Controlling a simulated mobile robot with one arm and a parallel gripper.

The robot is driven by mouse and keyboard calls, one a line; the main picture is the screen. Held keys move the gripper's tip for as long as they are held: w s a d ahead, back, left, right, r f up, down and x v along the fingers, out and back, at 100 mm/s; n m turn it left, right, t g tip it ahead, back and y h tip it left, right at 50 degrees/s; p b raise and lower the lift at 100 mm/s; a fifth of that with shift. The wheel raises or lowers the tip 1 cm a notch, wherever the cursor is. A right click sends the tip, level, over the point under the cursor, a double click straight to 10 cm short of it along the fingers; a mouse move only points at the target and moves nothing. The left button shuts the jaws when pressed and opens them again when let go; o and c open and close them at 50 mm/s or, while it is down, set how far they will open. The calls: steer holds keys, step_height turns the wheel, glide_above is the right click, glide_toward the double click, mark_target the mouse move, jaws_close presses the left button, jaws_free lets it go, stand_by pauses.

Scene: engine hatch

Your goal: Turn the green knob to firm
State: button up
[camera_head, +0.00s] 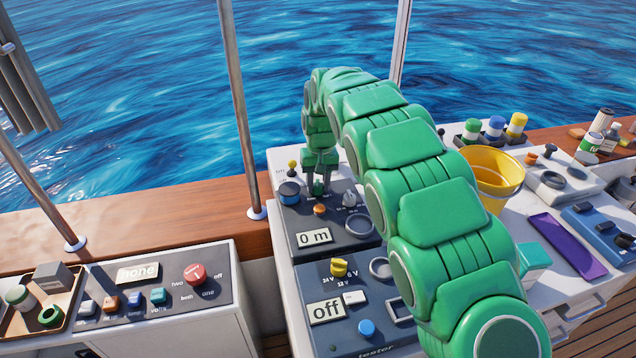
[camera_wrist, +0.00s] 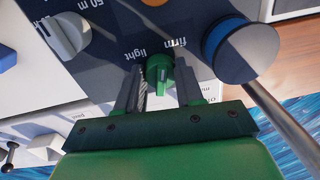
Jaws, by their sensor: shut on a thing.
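The green knob (camera_wrist: 159,70) sits on a dark panel (camera_wrist: 100,30) between the printed words "light" and "firm", which appear upside down in the wrist view. My gripper (camera_wrist: 158,84) has one finger on each side of the knob and is shut on it. I cannot clearly tell where the knob's pointer stands. In the head view my gripper (camera_head: 320,186) reaches down onto the far part of the panel with the "0 m" display (camera_head: 314,237). The knob is mostly hidden there by the fingers.
A blue round knob (camera_wrist: 240,48) stands close beside my gripper, and a white-grey knob (camera_wrist: 66,35) is on the other side. An orange button (camera_head: 320,209) is in front. A panel with a yellow knob (camera_head: 339,267) lies nearer. A yellow bucket (camera_head: 490,178) stands right of my arm.

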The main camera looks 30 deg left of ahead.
mark_target(319, 186)
steer(key=m, duration=0.5)
stand_by(0.5)
steer(key=o, duration=1)
steer(key=shift+o, duration=0.2)
step_height(319, 186, up, 8)
steer(key=shift+d+f, duration=0.1)
stand_by(0.3)
